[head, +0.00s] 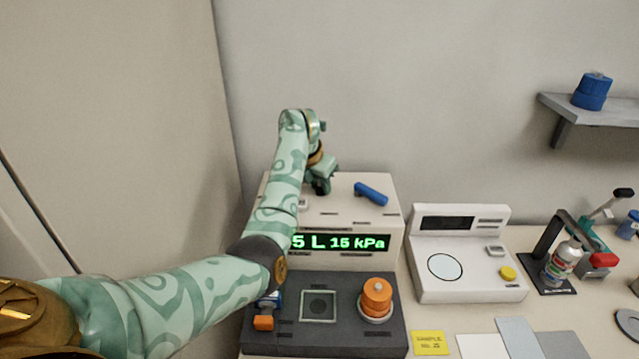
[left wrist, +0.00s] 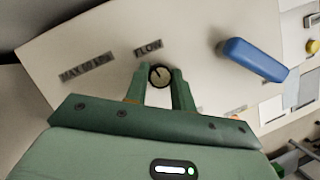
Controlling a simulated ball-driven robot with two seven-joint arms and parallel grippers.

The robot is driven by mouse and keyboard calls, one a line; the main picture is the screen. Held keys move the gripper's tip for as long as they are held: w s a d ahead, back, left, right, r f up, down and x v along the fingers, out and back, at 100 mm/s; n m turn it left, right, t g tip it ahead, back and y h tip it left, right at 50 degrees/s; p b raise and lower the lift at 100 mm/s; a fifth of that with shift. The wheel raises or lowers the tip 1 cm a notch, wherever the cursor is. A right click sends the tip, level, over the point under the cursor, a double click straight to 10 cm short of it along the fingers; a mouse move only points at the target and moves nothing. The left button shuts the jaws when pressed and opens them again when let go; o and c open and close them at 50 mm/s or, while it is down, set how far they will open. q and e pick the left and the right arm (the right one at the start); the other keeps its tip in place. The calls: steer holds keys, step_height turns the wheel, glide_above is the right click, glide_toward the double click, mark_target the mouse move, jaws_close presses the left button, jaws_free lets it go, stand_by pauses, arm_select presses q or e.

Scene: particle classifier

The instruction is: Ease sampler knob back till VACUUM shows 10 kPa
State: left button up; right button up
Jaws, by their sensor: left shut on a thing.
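The sampler (head: 350,215) is a pale box behind a dark base. Its green display (head: 342,242) reads "5 L 15 kPa"; the part further left is hidden by my left arm. My left gripper (head: 321,187) reaches down onto the sampler's top. In the left wrist view its fingers (left wrist: 159,82) are shut on a small round knob (left wrist: 160,74), one on each side. The knob has a dark rim, a pale face and a dark pointer line. A label reading FLOW (left wrist: 148,51) lies beside it. The knob is hidden in the head view.
A blue handle (head: 371,193) lies right of the gripper on the sampler top. An orange knobbed part (head: 376,297) stands on the dark base (head: 340,335). Right are a white instrument (head: 465,270), a yellow note (head: 429,343) and a bottle (head: 563,262).

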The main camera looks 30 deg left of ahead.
arm_select(q)
steer(key=shift+d+n+y, duration=0.1)
steer(key=shift+n+y, duration=0.3)
steer(key=shift+n, duration=0.6)
steer(key=n+y+b, duration=0.1)
steer(key=n, duration=0.1)
steer(key=shift+d+f+n, duration=0.1)
steer(key=shift+n, duration=0.2)
steer(key=n+b, duration=0.1)
steer(key=n, duration=0.1)
steer(key=n+g+y+b, duration=0.1)
steer(key=n, duration=0.1)
steer(key=shift+w+n+y, duration=0.1)
steer(key=shift+n+y, duration=0.2)
steer(key=shift+n, duration=0.1)
steer(key=o, duration=1)
steer(key=shift+r, duration=0.25)
steer(key=p+v, duration=0.5)
steer(key=v, duration=1.1)
steer(key=shift+w, duration=0.15)
